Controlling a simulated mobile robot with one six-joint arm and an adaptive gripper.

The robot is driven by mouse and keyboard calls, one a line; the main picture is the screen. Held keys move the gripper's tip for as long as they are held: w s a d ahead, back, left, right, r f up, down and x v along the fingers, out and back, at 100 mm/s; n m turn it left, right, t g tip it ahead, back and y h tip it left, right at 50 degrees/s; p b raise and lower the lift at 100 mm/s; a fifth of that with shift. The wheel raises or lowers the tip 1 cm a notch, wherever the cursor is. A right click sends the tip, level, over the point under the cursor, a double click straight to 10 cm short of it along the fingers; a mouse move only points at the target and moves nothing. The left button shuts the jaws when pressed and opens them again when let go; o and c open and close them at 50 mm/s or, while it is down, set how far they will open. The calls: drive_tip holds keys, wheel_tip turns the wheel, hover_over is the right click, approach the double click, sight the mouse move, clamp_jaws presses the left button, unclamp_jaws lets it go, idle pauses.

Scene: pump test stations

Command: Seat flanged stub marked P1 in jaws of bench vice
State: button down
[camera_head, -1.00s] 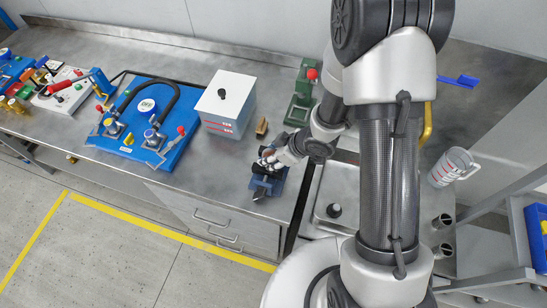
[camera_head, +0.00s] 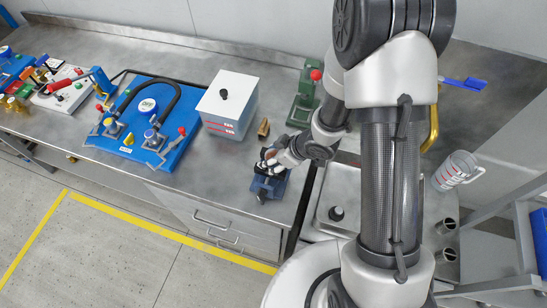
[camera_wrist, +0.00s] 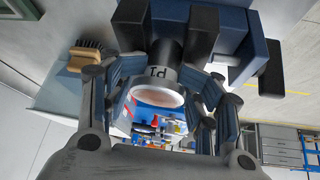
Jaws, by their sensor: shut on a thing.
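The flanged stub (camera_wrist: 160,76) shows in the wrist view with a pale band marked P1, a round rim facing the camera and a dark far end. My gripper (camera_wrist: 165,88) is shut on it, one finger on each side. The blue bench vice (camera_wrist: 238,48) with black jaws is just beyond. The stub's dark end appears between the two jaws; how deep it sits and whether they touch it, I cannot tell. In the head view my gripper (camera_head: 270,164) is right over the vice (camera_head: 270,186) at the bench's front edge, hiding the stub.
A wooden brush (camera_head: 263,128) lies behind the vice, also left in the wrist view (camera_wrist: 88,57). A white box (camera_head: 228,104) stands behind left, a green press with a red knob (camera_head: 306,92) behind right. A blue pump board (camera_head: 145,122) is left. A sink (camera_head: 335,195) is right.

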drive_tip(key=shift+s+d+f+g+h, duration=0.15)
drive_tip(key=shift+s+d+f, duration=0.1)
drive_tip(key=shift+s+f, duration=0.3)
drive_tip(key=shift+s+d+f+g+h, duration=0.15)
drive_tip(key=shift+s+d+f, duration=0.05)
drive_tip(key=shift+s+f, duration=0.25)
drive_tip(key=c, duration=1.2)
unclamp_jaws()
drive_tip(key=o, duration=0.3)
drive_tip(key=shift+a, duration=0.15)
drive_tip(key=o, duration=0.5)
drive_tip(key=shift+w+d, duration=0.1)
drive_tip(key=shift+d, duration=0.1)
drive_tip(key=shift+c, duration=0.2)
drive_tip(key=shift+r, duration=0.1)
drive_tip(key=o, duration=0.4)
drive_tip(key=shift+w+a, duration=0.1)
drive_tip(key=shift+o, duration=0.2)
drive_tip(key=shift+r, duration=0.1)
drive_tip(key=shift+r, duration=0.15)
